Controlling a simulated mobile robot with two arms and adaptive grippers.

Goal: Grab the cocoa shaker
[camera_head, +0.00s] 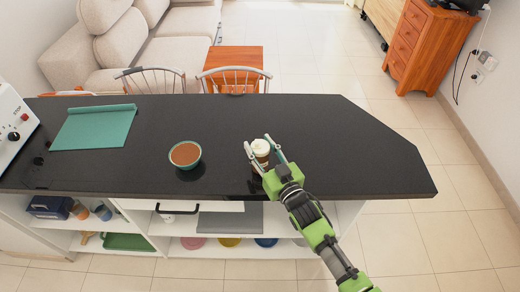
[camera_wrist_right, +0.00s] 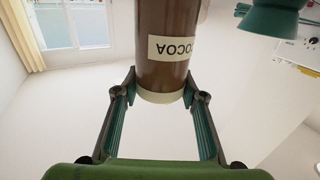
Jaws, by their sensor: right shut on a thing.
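The cocoa shaker (camera_head: 261,148) is at the front middle of the black counter, with its pale top showing in the head view. In the right wrist view the brown shaker (camera_wrist_right: 168,25) carries a COCOA label and appears upside down. My right gripper (camera_head: 258,143) reaches in from the front right, its two fingers on either side of the shaker. In the wrist view the gripper (camera_wrist_right: 160,75) is shut on the shaker near its pale end. I cannot tell whether the shaker touches the counter. My left gripper is not in view.
A teal bowl of brown contents (camera_head: 185,154) stands left of the shaker. A green mat (camera_head: 95,127) and a white appliance (camera_head: 14,122) are at the counter's left. The black counter (camera_head: 365,160) is clear on the right. Chairs (camera_head: 233,75) stand behind it.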

